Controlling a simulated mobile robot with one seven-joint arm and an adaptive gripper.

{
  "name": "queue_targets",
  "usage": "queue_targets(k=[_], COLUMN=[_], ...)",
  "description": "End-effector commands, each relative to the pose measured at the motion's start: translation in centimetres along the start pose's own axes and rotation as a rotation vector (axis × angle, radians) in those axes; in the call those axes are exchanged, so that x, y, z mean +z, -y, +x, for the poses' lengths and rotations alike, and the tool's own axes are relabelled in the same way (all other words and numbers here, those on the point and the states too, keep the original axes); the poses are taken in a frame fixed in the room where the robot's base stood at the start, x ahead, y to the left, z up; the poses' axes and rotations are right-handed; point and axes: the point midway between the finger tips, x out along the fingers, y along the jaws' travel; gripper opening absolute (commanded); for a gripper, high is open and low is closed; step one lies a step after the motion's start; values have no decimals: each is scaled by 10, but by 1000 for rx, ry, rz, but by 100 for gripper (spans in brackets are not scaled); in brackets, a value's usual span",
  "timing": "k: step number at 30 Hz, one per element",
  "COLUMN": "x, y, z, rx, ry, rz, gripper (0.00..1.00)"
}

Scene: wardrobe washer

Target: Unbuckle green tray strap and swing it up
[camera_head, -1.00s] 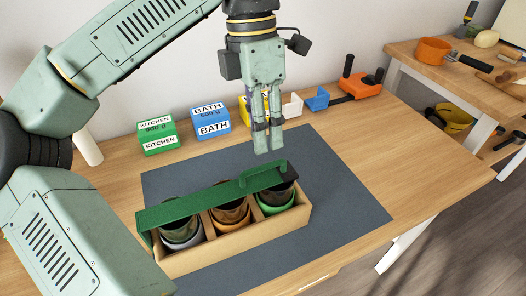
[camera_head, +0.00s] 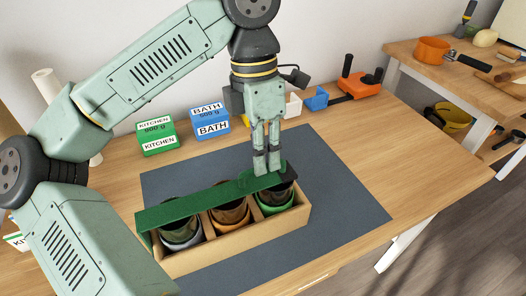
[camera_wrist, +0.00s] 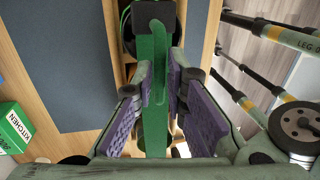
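A green strap (camera_head: 190,204) lies flat along the top of a light wooden tray (camera_head: 235,246). A black buckle block (camera_head: 289,174) sits at its right end. My gripper (camera_head: 267,172) points down at the strap's raised green handle near that end. In the wrist view, my gripper's (camera_wrist: 163,65) purple-padded fingers stand on either side of the green handle (camera_wrist: 159,75), apart, with slim gaps. The strap (camera_wrist: 152,120) runs between them, with the buckle (camera_wrist: 148,14) at the top. Contact with the handle cannot be told.
The tray holds dark jars (camera_head: 232,213) in compartments and stands on a grey mat (camera_head: 335,190). A green KITCHEN box (camera_head: 157,136), a blue BATH box (camera_head: 211,124) and an orange tool (camera_head: 362,85) stand behind. The mat's right side is clear.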

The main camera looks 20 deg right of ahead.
Motion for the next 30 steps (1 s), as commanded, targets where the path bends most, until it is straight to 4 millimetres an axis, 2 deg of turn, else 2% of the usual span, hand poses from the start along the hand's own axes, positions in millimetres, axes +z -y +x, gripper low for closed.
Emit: queue_targets(k=[5, 30], x=[0, 3], y=[0, 1], z=[0, -2], rx=[0, 0], ry=[0, 7], rz=[0, 2], gripper=[0, 0])
